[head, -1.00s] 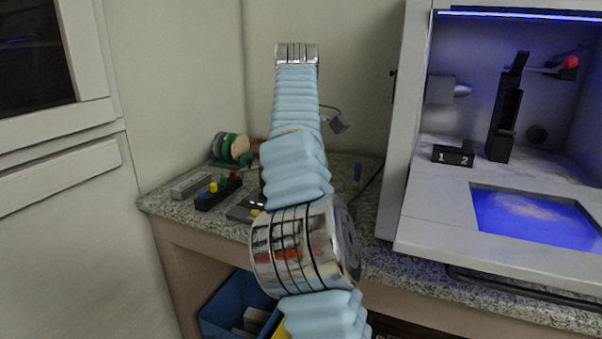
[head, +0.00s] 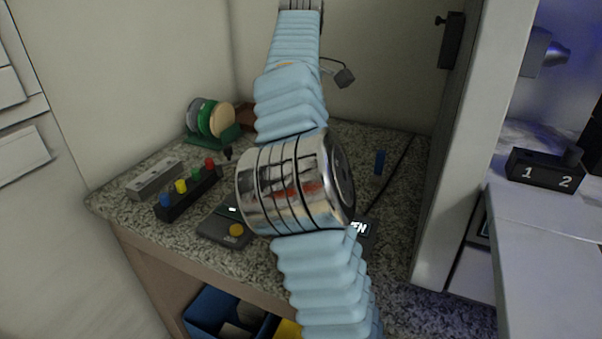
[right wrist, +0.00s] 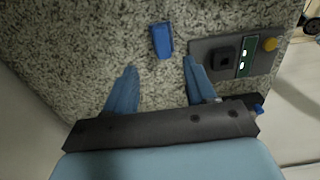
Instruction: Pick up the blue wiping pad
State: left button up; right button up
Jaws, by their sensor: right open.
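A small blue block, the likely wiping pad (right wrist: 162,41), lies on the speckled counter in the right wrist view. It is just beyond the fingertips of my right gripper (right wrist: 159,64), roughly in line with the gap between them. The gripper's two blue fingers are apart with nothing between them. In the head view a small blue piece (head: 380,162) stands out at the right of the counter; I cannot tell for sure that it is the same thing. My arm crosses the middle of that view and hides part of the counter. My left gripper is not in view.
A grey device with a yellow button (right wrist: 236,55) sits right beside the blue block. The head view shows a row of coloured knobs (head: 190,190), a disc rack (head: 212,122), a cable at the right and a blue bin (head: 212,310) below. A white cabinet wall bounds the right.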

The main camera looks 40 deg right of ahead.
notch_tip(320, 180, down, 5)
jog(key=shift+r, duration=0.1)
notch_tip(320, 180, down, 5)
jog(key=shift+s+a+f, duration=0.1)
jog(key=shift+a+f, duration=0.05)
jog(key=shift+f, duration=0.05)
jog(key=c, duration=0.8)
